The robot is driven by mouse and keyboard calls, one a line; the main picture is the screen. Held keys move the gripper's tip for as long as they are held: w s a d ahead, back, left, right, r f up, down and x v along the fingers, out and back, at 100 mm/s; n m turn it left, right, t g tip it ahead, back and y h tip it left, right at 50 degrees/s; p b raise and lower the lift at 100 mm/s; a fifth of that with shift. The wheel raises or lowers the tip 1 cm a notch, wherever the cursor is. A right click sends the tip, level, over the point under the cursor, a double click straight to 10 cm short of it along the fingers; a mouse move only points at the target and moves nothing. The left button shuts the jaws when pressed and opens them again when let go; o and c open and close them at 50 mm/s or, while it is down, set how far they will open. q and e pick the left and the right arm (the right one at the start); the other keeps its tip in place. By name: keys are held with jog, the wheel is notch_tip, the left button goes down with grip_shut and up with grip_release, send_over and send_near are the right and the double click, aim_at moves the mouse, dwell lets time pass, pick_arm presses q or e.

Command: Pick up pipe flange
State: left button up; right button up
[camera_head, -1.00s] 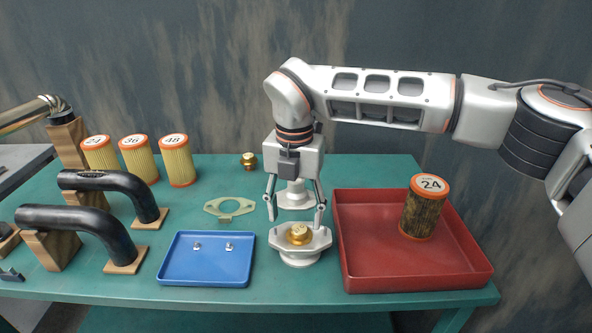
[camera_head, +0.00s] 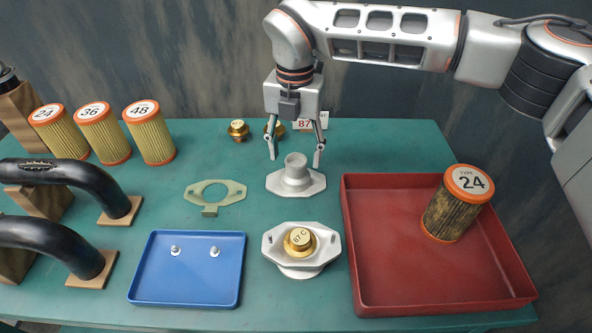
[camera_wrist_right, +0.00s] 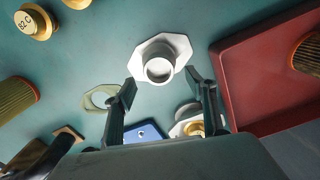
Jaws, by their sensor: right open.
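The pipe flange is probably the white piece (camera_head: 296,180) with a round neck on a flat angular plate. It stands upright on the green table, and in the right wrist view it (camera_wrist_right: 160,62) shows between and beyond the fingertips. My right gripper (camera_head: 295,161) is open and empty, its fingers pointing down around the flange's neck in the head view. I cannot tell whether they touch it. The right wrist view shows both fingers (camera_wrist_right: 161,82) spread apart. My left gripper is not in view.
A white housing with a brass thermostat (camera_head: 300,241) stands in front of the flange. A red tray (camera_head: 430,290) with a dirty filter (camera_head: 457,205) is at right. A blue tray (camera_head: 190,275), green gasket (camera_head: 215,193), black hoses (camera_head: 75,175) and filters (camera_head: 150,135) are at left.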

aim_at(296, 160)
jog(key=shift+w+d+f, duration=0.1)
jog(key=shift+w+f, duration=0.15)
jog(key=shift+f, duration=0.95)
jog(key=shift+w+f, duration=0.2)
jog(key=shift+f, duration=0.95)
grip_shut()
